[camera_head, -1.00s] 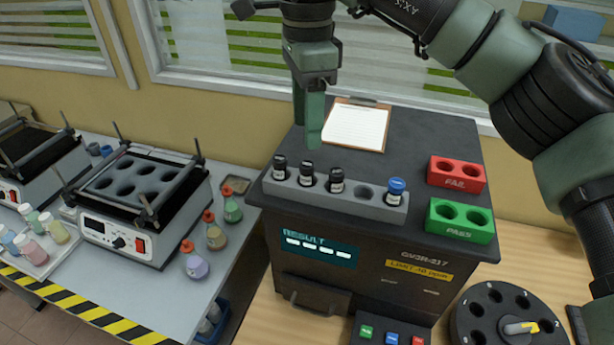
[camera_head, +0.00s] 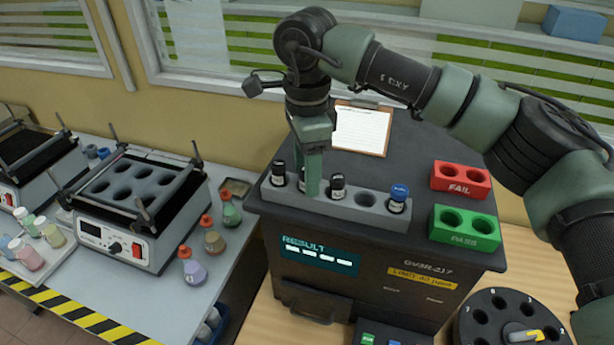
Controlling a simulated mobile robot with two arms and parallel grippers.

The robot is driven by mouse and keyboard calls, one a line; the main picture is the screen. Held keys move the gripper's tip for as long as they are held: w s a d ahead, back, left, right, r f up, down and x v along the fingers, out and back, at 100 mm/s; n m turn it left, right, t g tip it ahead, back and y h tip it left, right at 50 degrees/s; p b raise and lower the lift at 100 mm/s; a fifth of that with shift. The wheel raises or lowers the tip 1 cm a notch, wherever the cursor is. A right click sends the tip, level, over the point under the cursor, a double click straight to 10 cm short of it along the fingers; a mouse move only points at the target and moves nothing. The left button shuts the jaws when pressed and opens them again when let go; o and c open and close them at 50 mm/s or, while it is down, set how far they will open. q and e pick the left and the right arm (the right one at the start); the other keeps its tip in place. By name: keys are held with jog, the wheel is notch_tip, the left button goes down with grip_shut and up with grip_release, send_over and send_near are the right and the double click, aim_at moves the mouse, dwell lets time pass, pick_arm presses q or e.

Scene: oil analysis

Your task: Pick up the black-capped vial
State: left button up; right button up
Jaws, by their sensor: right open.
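Several vials stand upright in a grey rack (camera_head: 365,213) on top of the dark analyser. Three have black caps: the left vial (camera_head: 278,174), the second vial (camera_head: 302,181), partly hidden by my gripper, and the third vial (camera_head: 337,186). A blue-capped vial (camera_head: 397,199) stands at the right end, with an empty hole left of it. My right gripper (camera_head: 312,188) is open and points down at the second vial, its fingers low beside it. I cannot tell whether they touch it. My left gripper is not in view.
A red FAIL block (camera_head: 460,190) and a green PASS block (camera_head: 465,241) sit right of the rack on the analyser (camera_head: 345,295). A clipboard (camera_head: 362,138) lies behind the rack. A round carousel (camera_head: 511,309) is at lower right. A heater block (camera_head: 138,220) stands left.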

jog(key=shift+s, duration=0.1)
jog(key=shift+c, duration=0.9)
grip_shut()
jog(key=shift+r+b, duration=0.3)
jog(key=shift+r, duration=0.3)
notch_tip(320, 180, up, 19)
